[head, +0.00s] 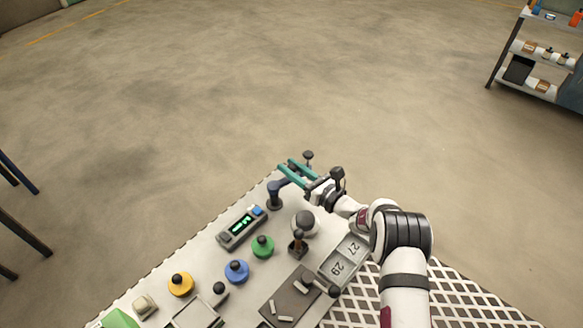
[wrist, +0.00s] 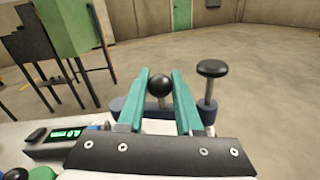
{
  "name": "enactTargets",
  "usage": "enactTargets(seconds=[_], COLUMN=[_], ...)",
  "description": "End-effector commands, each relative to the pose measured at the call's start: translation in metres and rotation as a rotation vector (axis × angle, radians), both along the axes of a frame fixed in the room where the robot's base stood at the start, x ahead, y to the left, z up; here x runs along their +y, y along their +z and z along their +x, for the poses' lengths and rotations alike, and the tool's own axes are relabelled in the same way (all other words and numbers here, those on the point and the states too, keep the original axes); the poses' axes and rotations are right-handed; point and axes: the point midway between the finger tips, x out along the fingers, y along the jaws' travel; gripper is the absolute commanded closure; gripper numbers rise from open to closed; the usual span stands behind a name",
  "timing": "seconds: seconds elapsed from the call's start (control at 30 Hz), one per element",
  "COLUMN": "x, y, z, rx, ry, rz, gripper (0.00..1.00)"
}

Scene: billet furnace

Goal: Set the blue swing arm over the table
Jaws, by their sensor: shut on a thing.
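The blue swing arm (head: 284,184) stands on a dark blue post (head: 274,197) at the far corner of the table (head: 205,262). My gripper (head: 285,165) has teal fingers and reaches over the arm from the right. In the wrist view the fingers (wrist: 160,80) are shut on the arm's black ball knob (wrist: 160,86). The blue arm (wrist: 122,106) shows behind and beside the fingers. A black-capped upright screw (wrist: 212,70) stands at its right end; its cap (head: 308,155) seems to lie past the table's far edge. The fingers hide part of the arm.
A grey box with a green display (head: 241,227) sits left of the post. A white-and-black ball (head: 305,223), a lever (head: 298,243), green (head: 262,246), blue (head: 236,271) and yellow (head: 180,284) knobs and numbered trays (head: 345,260) stand nearer. Open floor lies beyond the table.

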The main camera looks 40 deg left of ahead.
Motion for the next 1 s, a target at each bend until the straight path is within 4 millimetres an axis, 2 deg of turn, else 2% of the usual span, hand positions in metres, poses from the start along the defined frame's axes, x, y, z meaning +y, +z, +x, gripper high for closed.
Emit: enactTargets(seconds=[0.63, 1.0], x=[0.0, -0.017], y=[0.001, 0.001], z=[-0.001, -0.011], rx=[0.001, 0.001], ry=[-0.015, -0.364], rz=[0.002, 0.002], gripper=[1.0, 1.0])
